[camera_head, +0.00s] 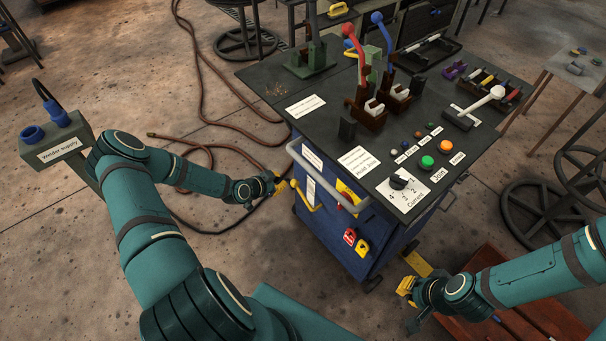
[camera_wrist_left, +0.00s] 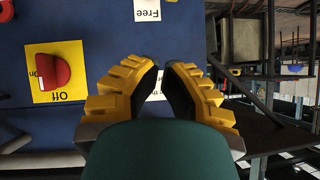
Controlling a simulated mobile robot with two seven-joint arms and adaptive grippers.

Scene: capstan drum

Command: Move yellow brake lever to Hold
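The yellow brake lever (camera_head: 305,196) sticks out from the left side of the blue cabinet in the head view, below the grey rail. My left gripper (camera_head: 279,187) is beside the lever's outer end; I cannot tell if they touch. In the left wrist view the yellow fingers of this gripper (camera_wrist_left: 163,72) stand apart with a gap between the dark pads. The lever is not distinguishable there. A "Free" label (camera_wrist_left: 148,10) shows upside down beyond the fingertips; no Hold label is readable. My right gripper (camera_head: 405,287) is low, right of the cabinet; its finger gap is unclear.
The grey rail (camera_head: 322,178) runs along the cabinet's top edge. A red knob on a yellow plate (camera_wrist_left: 58,72) sits left of the fingers in the wrist view. Hoses (camera_head: 205,147) lie on the floor.

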